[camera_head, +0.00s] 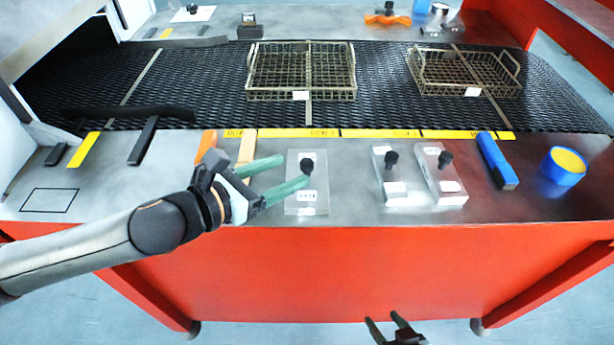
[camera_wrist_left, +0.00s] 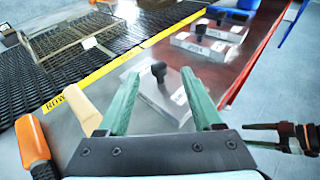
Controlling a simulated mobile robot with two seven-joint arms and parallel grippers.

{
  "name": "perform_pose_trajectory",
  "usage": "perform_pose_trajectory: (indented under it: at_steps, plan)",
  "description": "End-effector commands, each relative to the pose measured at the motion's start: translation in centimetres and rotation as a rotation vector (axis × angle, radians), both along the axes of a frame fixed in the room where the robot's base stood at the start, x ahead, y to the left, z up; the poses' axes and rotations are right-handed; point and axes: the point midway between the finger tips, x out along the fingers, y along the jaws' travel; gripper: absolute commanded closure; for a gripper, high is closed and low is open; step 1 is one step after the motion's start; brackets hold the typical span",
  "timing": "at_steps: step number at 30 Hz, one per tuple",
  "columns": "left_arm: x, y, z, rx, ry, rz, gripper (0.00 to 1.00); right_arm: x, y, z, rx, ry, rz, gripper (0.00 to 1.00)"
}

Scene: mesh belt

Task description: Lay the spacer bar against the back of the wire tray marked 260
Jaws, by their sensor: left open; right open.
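A flat grey metal block (camera_head: 294,207) with a black knob and a small white label lies on the steel ledge; it may be the spacer bar. My left gripper (camera_head: 296,170) is open, its green fingers reaching over that block. In the left wrist view the knob (camera_wrist_left: 159,69) appears between the fingertips, and the jaws hold nothing. One wire tray (camera_head: 259,82) stands on the mesh belt in the middle, another wire tray (camera_head: 425,82) to the right. Their white tags are too small to read. My right gripper (camera_head: 392,328) is open and empty, low in front of the bench.
Two similar knobbed blocks (camera_head: 382,160) (camera_head: 434,160) lie right of the first. A blue bar (camera_head: 497,160) and a blue-and-yellow round tub (camera_head: 566,166) are further right. An orange-handled tool (camera_head: 206,143) lies left of the gripper. A yellow strip (camera_head: 380,133) edges the black belt (camera_head: 385,75).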

Motion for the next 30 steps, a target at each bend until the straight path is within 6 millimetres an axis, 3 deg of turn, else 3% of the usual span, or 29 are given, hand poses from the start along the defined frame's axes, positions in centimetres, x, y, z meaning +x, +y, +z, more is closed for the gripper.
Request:
perform_pose_trajectory:
  at_steps: [12,21,30]
  plan:
    - [3.2,-2.9,-2.2,-0.002,0.000,-0.001,0.33,0.0,0.0,0.0,0.000,0.000,0.000,0.38]
    - [3.5,-3.2,-2.4,0.000,0.000,0.000,0.33,0.0,0.0,0.0,0.000,0.000,0.000,0.38]
    - [3.5,-3.1,-2.4,0.000,0.000,0.000,0.65,0.0,0.0,0.0,0.000,0.000,0.000,0.38]
